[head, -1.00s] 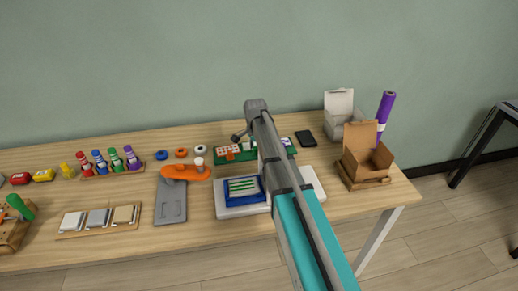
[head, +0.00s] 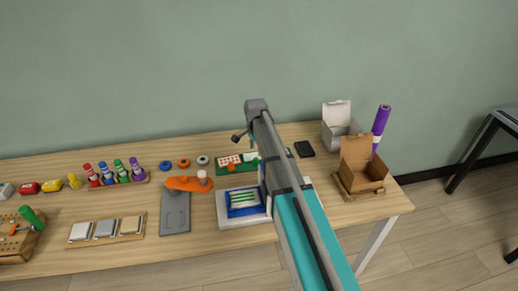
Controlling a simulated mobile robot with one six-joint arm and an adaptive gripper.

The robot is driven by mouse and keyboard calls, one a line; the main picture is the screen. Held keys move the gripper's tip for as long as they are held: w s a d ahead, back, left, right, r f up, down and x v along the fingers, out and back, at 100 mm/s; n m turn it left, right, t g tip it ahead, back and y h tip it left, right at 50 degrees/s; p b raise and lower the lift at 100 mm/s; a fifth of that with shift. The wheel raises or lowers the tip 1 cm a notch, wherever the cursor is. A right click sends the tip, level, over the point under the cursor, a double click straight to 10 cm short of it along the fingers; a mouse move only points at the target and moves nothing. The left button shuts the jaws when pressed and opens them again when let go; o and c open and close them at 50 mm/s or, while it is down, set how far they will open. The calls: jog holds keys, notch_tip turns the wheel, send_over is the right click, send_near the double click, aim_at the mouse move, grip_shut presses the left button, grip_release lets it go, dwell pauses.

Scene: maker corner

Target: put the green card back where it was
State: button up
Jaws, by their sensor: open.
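I cannot pick out a separate green card for certain. A green board (head: 228,171) lies at the back middle of the table, with a white, red-marked piece on it, partly behind my arm. A blue tray (head: 233,213) with green and white stripes inside sits on a white base (head: 232,222) in front of the board. My arm crosses over both from the lower right and hides their right parts. My gripper (head: 239,136) shows only as a small dark part at the arm's far end, above and behind the green board. It is open, with nothing seen in it.
An open cardboard box (head: 363,178), a white box (head: 338,133), a purple roll (head: 381,125) and a black phone (head: 304,149) stand right. An orange piece (head: 187,184), a grey plate (head: 175,213), a swatch tray (head: 137,235) and several coloured bottles fill the left.

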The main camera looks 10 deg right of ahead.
aim_at(256, 159)
notch_tip(256, 159, up, 6)
jog(key=p, duration=0.5)
dwell(0.9)
jog(key=shift+r+p, duration=0.15)
jog(key=shift+p, duration=0.15)
